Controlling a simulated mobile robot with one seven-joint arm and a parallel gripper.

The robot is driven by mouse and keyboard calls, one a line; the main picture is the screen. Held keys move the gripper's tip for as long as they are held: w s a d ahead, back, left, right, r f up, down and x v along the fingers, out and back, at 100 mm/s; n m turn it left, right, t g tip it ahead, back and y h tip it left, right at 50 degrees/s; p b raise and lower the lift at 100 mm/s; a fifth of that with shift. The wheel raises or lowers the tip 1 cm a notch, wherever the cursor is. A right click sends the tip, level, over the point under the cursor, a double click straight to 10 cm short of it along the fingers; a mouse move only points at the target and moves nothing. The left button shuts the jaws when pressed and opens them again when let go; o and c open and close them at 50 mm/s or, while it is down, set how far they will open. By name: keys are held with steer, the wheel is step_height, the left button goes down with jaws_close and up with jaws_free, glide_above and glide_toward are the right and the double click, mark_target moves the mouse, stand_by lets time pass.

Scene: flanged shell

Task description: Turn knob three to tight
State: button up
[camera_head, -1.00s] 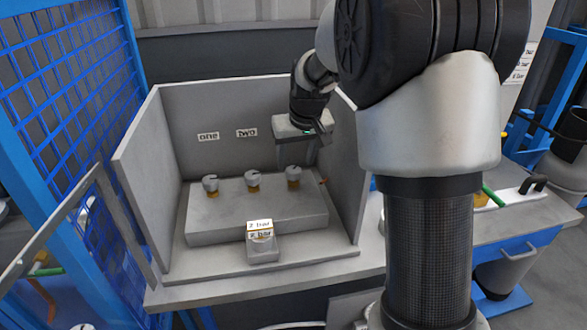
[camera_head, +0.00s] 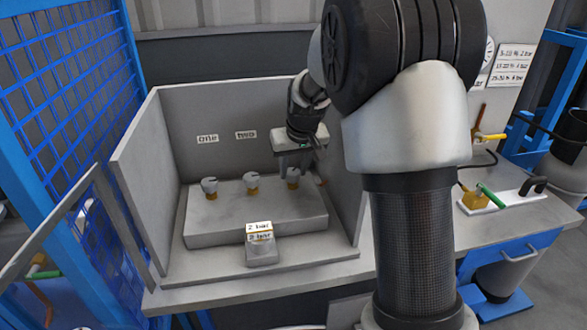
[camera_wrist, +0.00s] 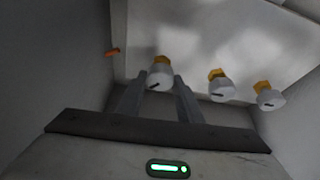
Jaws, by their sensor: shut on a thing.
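Three pale grey knobs with brass collars stand in a row on a grey block (camera_head: 240,218). The rightmost, knob three (camera_head: 293,184), is under my gripper (camera_head: 296,172) in the head view; any label behind it is hidden by my arm. In the wrist view knob three (camera_wrist: 160,74) sits between the fingertips of my gripper (camera_wrist: 165,80), with a dark slot mark on its face. The gripper is shut on it. Knob two (camera_head: 251,180) and knob one (camera_head: 209,186) stand free to its left, with dark marks on their tops.
Grey walls enclose the block at the back, left and right. Signs "one" (camera_head: 208,138) and "two" (camera_head: 246,134) are on the back wall. A small block with a "2 bar" label (camera_head: 260,228) stands in front. An orange peg (camera_wrist: 112,52) lies beside knob three.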

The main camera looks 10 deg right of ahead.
steer(key=shift+a+r+m+p, duration=0.1)
steer(key=shift+m+p, duration=0.25)
steer(key=shift+m, duration=0.05)
steer(key=shift+a+m+h+p, duration=0.1)
steer(key=shift+m+h+p, duration=0.3)
steer(key=shift+m, duration=0.1)
steer(key=m+h+p, duration=0.1)
steer(key=m+p, duration=0.1)
steer(key=m, duration=0.1)
steer(key=shift+a+g, duration=0.1)
steer(key=shift+g, duration=0.2)
steer(key=shift+w+m+g+h+p, duration=0.15)
steer(key=shift+m+h+p, duration=0.25)
steer(key=shift+m, duration=0.85)
steer(key=shift+s+m+g+h+p, duration=0.1)
steer(key=shift+m+g+h+p, duration=0.25)
steer(key=shift+m, duration=0.9)
steer(key=o, duration=1.1)
steer(key=shift+c, duration=0.2)
